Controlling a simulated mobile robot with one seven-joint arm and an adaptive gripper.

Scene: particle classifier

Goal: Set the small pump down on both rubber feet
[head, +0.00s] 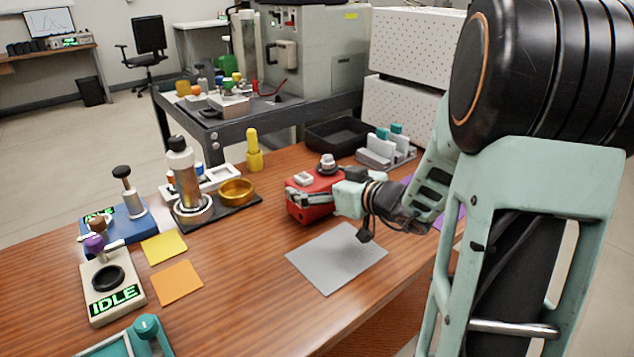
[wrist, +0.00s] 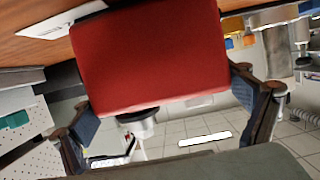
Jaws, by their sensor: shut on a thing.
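The small pump (head: 308,209) is a red block with a pale fitting and a grey knob on top, at the middle of the wooden table in the head view. My gripper (head: 318,197) is shut on it from the right, with a finger along its near side. In the wrist view the pump's plain red face (wrist: 150,55) fills the upper middle, between the two fingers (wrist: 165,105). The pump looks close to upright and low over the table; I cannot tell whether it touches. Its rubber feet are not visible.
A grey sheet (head: 337,258) lies bare in front of the pump. A dark tray (head: 338,134) and a grey rack (head: 384,150) stand behind. Left are a yellow bottle (head: 254,152), a brass dish (head: 237,191), yellow and orange squares, and a device reading IDLE (head: 113,287).

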